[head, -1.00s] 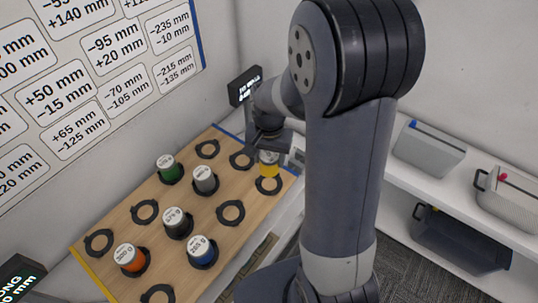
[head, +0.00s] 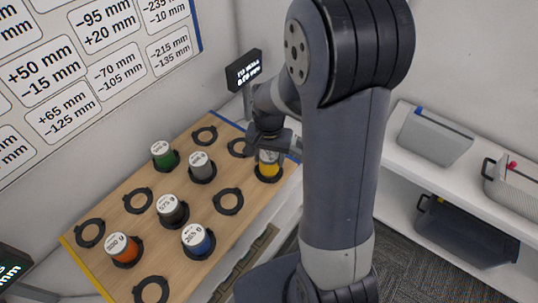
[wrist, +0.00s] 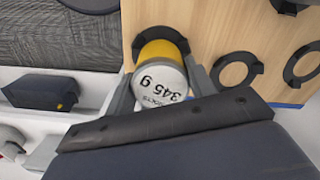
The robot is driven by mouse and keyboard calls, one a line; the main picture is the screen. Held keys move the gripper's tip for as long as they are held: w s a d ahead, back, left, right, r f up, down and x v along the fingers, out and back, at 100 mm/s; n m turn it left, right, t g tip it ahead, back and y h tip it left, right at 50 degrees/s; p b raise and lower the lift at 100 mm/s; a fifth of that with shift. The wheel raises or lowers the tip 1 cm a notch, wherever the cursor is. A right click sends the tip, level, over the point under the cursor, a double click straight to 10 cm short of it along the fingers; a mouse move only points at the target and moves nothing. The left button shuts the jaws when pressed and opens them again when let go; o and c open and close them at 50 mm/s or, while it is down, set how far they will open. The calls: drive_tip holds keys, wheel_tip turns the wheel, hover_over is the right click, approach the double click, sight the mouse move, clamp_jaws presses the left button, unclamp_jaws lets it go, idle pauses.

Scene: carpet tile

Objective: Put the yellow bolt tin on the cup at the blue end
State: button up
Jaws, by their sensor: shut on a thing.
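The yellow bolt tin, with a white top marked 345 g, shows in the head view (head: 268,170) and in the wrist view (wrist: 162,52). My gripper (head: 269,150) is shut on it from above, with a finger on each side of the tin in the wrist view (wrist: 160,80). The tin is upright at a black ring cup (head: 269,179) near the board's blue-striped far end; whether it rests fully in it I cannot tell. Two empty ring cups are also near that end, one at the back (head: 204,136) and one partly behind my gripper (head: 238,148).
On the wooden board (head: 115,200) stand a green tin (head: 163,155), a grey tin (head: 201,166), a dark tin (head: 172,210), an orange tin (head: 124,249) and a blue tin (head: 196,240). Several other cups are empty. A small display (head: 243,70) stands behind; shelves with bins (head: 436,135) are at right.

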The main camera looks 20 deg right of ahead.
sight(269, 154)
drive_tip(key=shift+f+b, duration=0.6)
drive_tip(key=shift+f, duration=0.15)
drive_tip(key=o, duration=1.3)
drive_tip(key=shift+r, duration=0.1)
wheel_tip(269, 154, up, 11)
drive_tip(key=shift+f, duration=0.1)
